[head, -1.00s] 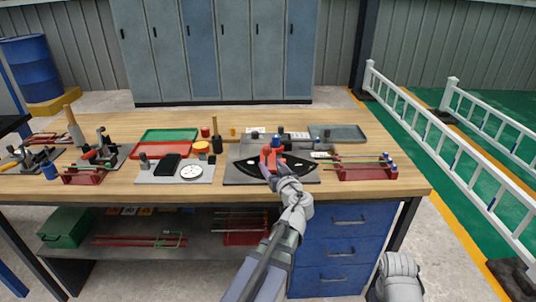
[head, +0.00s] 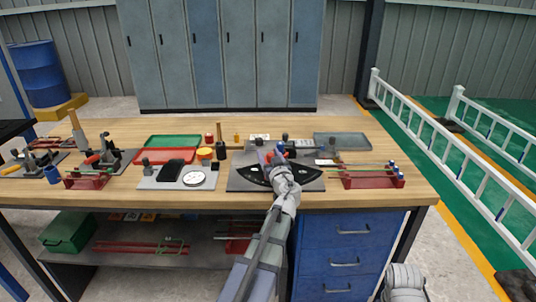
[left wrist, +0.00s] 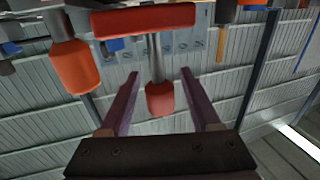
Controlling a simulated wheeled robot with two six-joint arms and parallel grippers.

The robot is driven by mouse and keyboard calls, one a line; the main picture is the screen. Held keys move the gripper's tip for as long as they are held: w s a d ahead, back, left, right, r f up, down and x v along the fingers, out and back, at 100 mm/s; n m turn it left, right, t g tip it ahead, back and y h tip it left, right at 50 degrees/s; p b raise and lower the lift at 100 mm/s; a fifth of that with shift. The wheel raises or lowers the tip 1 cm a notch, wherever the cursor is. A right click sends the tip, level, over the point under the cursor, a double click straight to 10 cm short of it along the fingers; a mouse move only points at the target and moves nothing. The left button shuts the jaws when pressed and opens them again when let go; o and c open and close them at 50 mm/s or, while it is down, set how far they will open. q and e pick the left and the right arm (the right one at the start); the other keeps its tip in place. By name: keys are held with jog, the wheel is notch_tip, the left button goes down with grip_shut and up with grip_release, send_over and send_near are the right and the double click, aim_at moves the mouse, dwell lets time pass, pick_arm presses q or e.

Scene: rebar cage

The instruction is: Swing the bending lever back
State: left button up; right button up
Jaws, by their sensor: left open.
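The bender (head: 236,183) is a dark plate with a black quarter-round scale on the front middle of the workbench. Its red lever parts are mostly hidden behind my left gripper (head: 277,158) in the head view. In the left wrist view, a red bar (left wrist: 143,20) crosses the top, with a grey pin and a red grip (left wrist: 160,99) on it.
Left of the bender are a plate with a white dial (head: 194,179), a red tray (head: 165,156) and a green tray (head: 172,141). A red rack with rods (head: 372,181) stands right of it, a grey tray (head: 342,141) behind. Bare wood shows along the front edge.

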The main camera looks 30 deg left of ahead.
pick_arm(q)
jog(key=shift+w+a, duration=0.35)
jog(key=shift+a, duration=0.05)
grip_shut()
dwell(1.2)
